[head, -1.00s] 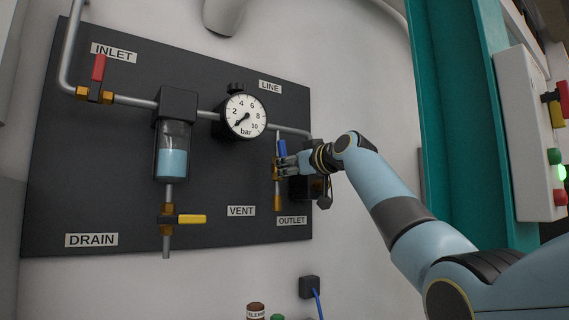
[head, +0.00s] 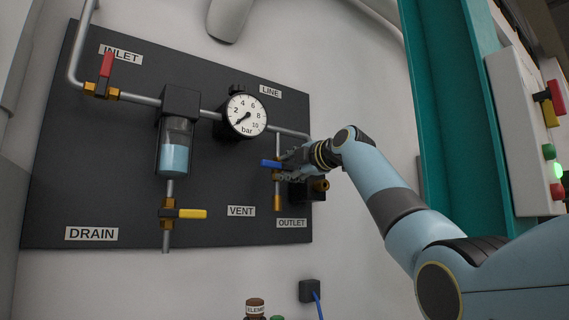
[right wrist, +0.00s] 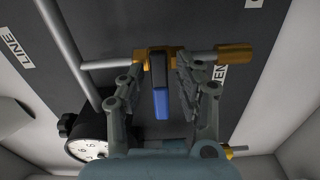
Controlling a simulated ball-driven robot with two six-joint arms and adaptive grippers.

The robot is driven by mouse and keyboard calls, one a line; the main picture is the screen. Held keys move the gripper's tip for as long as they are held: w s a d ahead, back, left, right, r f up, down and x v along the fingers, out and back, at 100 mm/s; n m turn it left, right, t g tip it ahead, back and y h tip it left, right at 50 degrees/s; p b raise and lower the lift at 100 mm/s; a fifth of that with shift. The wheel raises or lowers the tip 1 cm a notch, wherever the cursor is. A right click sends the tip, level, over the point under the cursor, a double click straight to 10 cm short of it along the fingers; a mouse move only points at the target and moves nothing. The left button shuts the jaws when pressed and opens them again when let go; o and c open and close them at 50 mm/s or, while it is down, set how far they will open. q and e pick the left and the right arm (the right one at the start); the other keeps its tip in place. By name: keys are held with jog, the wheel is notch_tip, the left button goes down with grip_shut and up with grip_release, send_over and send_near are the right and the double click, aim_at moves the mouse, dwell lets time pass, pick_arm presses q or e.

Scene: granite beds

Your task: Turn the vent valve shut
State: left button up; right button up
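The vent valve is a brass valve with a blue lever (head: 270,164), on the short vertical pipe above the VENT label (head: 241,211). The lever lies level, crosswise to its pipe, and points left. My left gripper is not in view.
The dark panel also holds the red inlet lever (head: 106,66), a pressure gauge (head: 246,115), a filter bowl (head: 174,150) and the yellow drain lever (head: 192,213). A black outlet block (head: 303,191) sits just below right of my gripper. A teal column (head: 465,120) stands at right.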

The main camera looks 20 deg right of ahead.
jog(key=b+v, duration=0.1)
jog(key=v, duration=0.5)
dwell(0.3)
jog(key=shift+s, duration=0.15)
